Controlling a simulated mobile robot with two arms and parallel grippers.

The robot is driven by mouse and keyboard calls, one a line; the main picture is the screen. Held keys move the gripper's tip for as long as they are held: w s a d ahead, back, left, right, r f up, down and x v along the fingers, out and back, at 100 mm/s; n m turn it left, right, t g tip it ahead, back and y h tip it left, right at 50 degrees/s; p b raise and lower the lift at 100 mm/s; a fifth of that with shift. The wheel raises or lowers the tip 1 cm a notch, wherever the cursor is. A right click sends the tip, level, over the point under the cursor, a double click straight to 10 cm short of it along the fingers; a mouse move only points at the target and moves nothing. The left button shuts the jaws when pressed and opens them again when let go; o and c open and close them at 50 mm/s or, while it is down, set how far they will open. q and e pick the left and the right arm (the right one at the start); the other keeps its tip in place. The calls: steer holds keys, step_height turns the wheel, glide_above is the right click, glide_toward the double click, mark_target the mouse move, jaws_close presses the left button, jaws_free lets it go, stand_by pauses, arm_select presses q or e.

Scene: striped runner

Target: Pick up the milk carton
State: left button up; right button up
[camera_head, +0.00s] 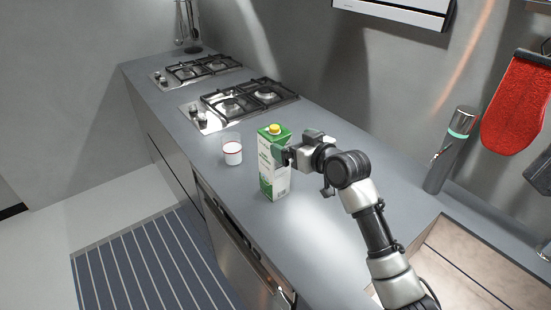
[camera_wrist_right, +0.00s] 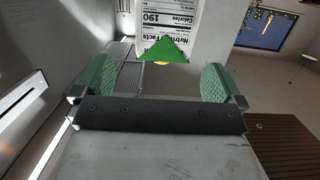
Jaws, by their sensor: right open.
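The milk carton (camera_head: 272,172) is green and white with a yellow cap and stands upright on the grey counter. In the right wrist view the carton (camera_wrist_right: 185,22) shows upside down, with its printed panel, green top and a bit of yellow cap ahead of the jaws. My right gripper (camera_head: 284,155) is at the upper right side of the carton in the head view. Its green finger pads (camera_wrist_right: 158,82) are wide apart with nothing between them. I cannot tell whether a finger touches the carton. My left gripper is not in view.
A glass with white contents (camera_head: 232,152) stands just left of the carton. Two gas hobs (camera_head: 240,103) lie farther back on the counter (camera_head: 235,195). A tall metal bottle or tap (camera_head: 452,150) stands at the right, near a red mitt (camera_head: 516,105). The striped runner (camera_head: 145,265) lies on the floor.

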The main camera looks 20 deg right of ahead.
mark_target(275, 135)
steer(key=shift+w+a, duration=0.6)
steer(key=shift+w, duration=0.15)
steer(key=shift+w+a, duration=0.1)
steer(key=shift+w, duration=0.1)
steer(key=shift+w+f+p, duration=0.1)
steer(key=shift+w+p, duration=0.2)
steer(key=p+x, duration=0.1)
steer(key=x, duration=0.3)
steer(key=shift+f, duration=0.1)
steer(key=shift+w+a+f+p, duration=0.15)
steer(key=shift+w+p, duration=0.15)
steer(key=shift+w, duration=0.1)
steer(key=shift+c, duration=0.6)
steer(key=c, duration=1.2)
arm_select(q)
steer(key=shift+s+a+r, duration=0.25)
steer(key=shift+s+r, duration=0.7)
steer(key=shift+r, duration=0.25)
arm_select(e)
steer(key=shift+c, duration=0.7)
